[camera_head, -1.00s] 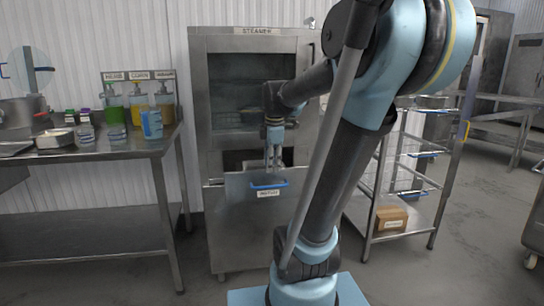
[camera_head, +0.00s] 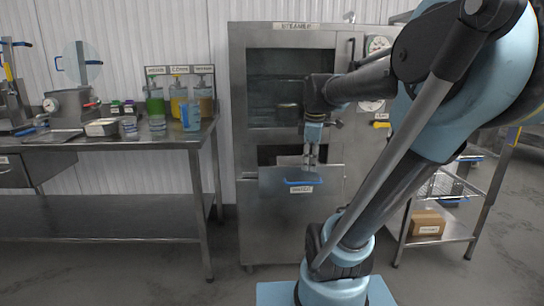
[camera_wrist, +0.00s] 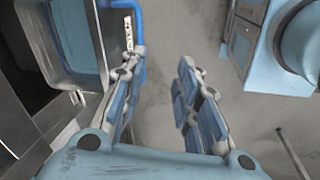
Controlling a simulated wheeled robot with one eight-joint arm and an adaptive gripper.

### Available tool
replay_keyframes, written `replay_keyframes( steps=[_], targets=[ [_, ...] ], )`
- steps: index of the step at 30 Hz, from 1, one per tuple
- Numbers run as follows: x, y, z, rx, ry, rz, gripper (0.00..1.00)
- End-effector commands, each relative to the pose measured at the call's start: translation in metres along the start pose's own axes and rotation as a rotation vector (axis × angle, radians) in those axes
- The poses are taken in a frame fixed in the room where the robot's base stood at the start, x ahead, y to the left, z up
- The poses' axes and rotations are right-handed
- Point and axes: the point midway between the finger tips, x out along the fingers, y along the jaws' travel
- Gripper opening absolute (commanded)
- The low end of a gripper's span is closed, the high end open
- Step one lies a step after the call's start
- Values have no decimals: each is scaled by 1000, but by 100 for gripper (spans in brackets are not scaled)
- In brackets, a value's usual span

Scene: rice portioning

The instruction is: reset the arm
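My gripper (camera_head: 311,160) points down in front of the steamer, just above the pulled-out drawer with the blue handle. In the wrist view my gripper (camera_wrist: 160,75) has its two fingers apart, with only grey floor between them. The steamer (camera_head: 242,120) is a tall steel cabinet with a dark window. Its drawer (camera_head: 270,184) stands out from the front, with a blue handle (camera_head: 303,182) and a label. In the wrist view the blue handle (camera_wrist: 139,50) lies beside the left finger; I cannot tell whether they touch.
A steel table (camera_head: 105,143) on the left carries several pump bottles, a pot (camera_head: 72,104) and small containers. A wire shelf rack (camera_head: 440,243) with a cardboard box (camera_head: 427,224) stands at the right, near the steamer. The floor in front of the table is clear.

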Motion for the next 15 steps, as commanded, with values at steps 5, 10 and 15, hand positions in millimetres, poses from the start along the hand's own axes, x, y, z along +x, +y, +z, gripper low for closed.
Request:
replay_keyframes(
  steps=[5,10,15],
  targets=[
    [28,-48,15,327,-1,1,30],
    [58,-89,27,644,-1,1,30],
    [88,-128,38,954,-1,2,30]
  ],
)
